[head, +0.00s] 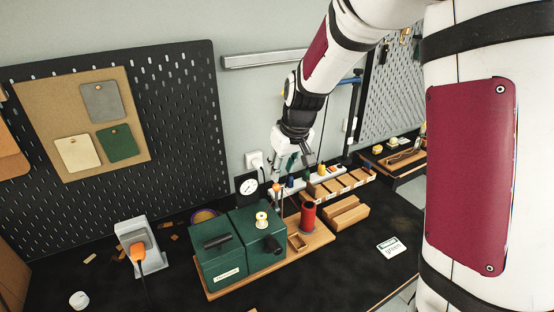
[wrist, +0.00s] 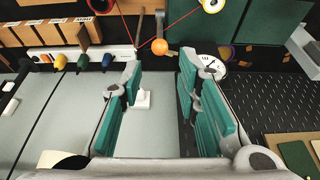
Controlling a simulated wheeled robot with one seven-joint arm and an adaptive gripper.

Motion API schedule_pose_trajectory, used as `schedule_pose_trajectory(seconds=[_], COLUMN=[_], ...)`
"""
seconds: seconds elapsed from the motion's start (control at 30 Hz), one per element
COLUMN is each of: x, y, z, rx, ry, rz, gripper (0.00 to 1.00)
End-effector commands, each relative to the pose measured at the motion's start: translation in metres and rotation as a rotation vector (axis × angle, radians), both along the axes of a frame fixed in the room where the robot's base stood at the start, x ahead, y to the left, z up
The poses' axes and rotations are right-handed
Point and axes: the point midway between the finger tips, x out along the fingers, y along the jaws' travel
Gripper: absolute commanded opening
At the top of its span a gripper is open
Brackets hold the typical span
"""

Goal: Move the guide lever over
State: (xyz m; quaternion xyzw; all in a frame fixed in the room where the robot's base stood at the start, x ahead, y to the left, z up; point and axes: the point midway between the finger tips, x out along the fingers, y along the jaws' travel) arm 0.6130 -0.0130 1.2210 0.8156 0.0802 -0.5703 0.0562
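The guide lever, a thin upright rod with an orange ball on top (head: 276,187), stands behind the green machine (head: 217,262). In the wrist view its orange ball (wrist: 160,46) lies beyond my fingertips, roughly centred between them. My gripper (head: 292,166) hangs above and behind the machine, close to the lever. In the wrist view my gripper (wrist: 158,82) has its teal-padded fingers wide apart, with nothing between them. A red thread (wrist: 185,23) runs past the lever. In the head view the thread cannot be made out.
A dial gauge (head: 247,187) stands left of the lever; it shows beside my right finger in the wrist view (wrist: 210,67). A red spool (head: 308,217) and a pale spool (head: 262,219) stand nearby. A small-parts rack (head: 340,185) is to the right.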

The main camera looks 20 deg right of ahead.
Motion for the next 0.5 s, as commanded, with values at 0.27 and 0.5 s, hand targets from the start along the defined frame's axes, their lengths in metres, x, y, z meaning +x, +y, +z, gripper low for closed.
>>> schedule_pose_trajectory(seconds=[0.27,0.5], x=[0.009,0.020], y=[0.002,0.004], z=[-0.021,-0.051], rx=[0.000,0.000], ry=[0.002,0.004], rz=[0.001,0.001], gripper=[0.30,0.30])
